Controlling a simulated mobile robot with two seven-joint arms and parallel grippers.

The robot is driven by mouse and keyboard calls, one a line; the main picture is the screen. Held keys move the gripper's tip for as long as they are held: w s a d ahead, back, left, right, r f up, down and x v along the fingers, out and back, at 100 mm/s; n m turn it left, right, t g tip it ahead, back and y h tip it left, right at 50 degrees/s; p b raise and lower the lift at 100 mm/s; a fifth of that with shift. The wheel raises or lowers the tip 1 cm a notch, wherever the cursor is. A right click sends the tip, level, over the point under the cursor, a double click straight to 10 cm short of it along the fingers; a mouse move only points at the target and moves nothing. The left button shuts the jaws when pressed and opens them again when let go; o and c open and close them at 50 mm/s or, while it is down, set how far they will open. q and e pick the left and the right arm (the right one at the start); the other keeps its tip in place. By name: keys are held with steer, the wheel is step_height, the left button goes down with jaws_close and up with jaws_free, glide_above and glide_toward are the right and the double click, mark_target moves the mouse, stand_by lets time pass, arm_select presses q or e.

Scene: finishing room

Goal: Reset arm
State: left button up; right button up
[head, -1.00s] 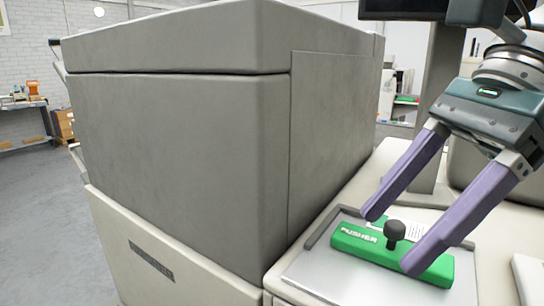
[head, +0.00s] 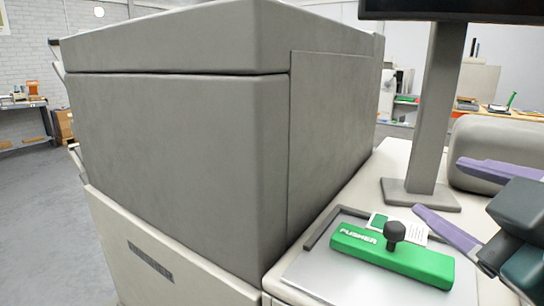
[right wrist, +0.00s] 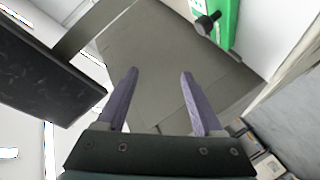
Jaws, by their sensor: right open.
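My right gripper (head: 436,190) is open and empty at the right edge of the head view, with its two purple fingers spread apart. It also shows in the right wrist view (right wrist: 158,72), with nothing between the fingers. The green pusher (head: 385,258) with its black knob lies on the grey tray (head: 310,277) on the machine's side surface. The pusher also shows at the top of the right wrist view (right wrist: 226,22). The gripper is to the right of the pusher and apart from it. My left gripper is not in view.
A large grey machine housing (head: 175,150) fills the left and middle. A monitor on a grey stand (head: 432,110) rises behind the tray, with a rounded grey body (head: 492,150) to its right. A white card (head: 413,228) lies behind the pusher. Open floor (head: 45,220) shows at the left.

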steer(key=s+f+m+g, duration=0.7)
steer(key=s+f+g, duration=0.65)
steer(key=s, duration=0.65)
step_height(320, 180, up, 32)
steer(key=s+t+p, duration=0.1)
steer(key=p, duration=3.3)
steer(key=shift+s+d+f+t, duration=0.1)
steer(key=shift+t, duration=0.15)
